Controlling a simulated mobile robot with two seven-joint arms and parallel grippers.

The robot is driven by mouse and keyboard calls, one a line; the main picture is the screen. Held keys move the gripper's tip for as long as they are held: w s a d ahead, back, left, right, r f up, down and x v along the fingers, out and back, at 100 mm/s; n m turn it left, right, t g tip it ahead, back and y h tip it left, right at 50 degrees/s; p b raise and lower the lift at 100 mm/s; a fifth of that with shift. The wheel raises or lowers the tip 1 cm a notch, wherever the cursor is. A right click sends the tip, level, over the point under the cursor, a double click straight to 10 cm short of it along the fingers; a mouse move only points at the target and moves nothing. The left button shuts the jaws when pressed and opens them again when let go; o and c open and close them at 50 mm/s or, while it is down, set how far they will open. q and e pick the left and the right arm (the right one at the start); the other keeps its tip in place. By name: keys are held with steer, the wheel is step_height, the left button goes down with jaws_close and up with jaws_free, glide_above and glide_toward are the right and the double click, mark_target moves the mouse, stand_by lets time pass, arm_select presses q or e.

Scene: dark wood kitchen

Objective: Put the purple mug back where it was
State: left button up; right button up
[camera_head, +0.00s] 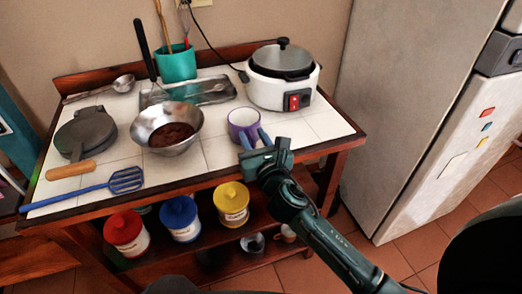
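The purple mug (238,118) stands upright on the white tiled counter near its front edge, between the metal bowl and the rice cooker. My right gripper (253,133) reaches in from the lower right, at the front right of the mug. Its two blue fingers are apart, one overlapping the mug's front and the other at its right edge. I cannot tell whether they touch the mug. The fingers and gripper hide the mug's lower right part, and I see no handle clearly. My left gripper is not in view.
A metal bowl (182,116) with brown contents stands left of the mug, and a white rice cooker (277,92) behind right. A blue spatula (90,188) and dark round pan (85,128) lie left. Red, blue and yellow canisters (231,203) stand below. A fridge (400,110) stands right.

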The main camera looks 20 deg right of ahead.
steer(key=s+b, duration=0.1)
steer(key=s, duration=1.1)
steer(key=s+f+m+g+y, duration=0.1)
steer(key=f+m, duration=0.4)
steer(key=m, duration=0.6)
steer(key=s+a+f+m+g+y, duration=0.1)
steer(key=s+f+m+g, duration=0.2)
steer(key=m, duration=0.8)
steer(key=s+a+f+m+g+y, duration=0.1)
steer(key=s+f+m+g, duration=0.1)
steer(key=s+f+m, duration=0.5)
steer(key=f+m, duration=0.1)
steer(key=m, duration=0.3)
steer(key=shift+s+a+g+y, duration=0.15)
steer(key=shift+g+y, duration=0.25)
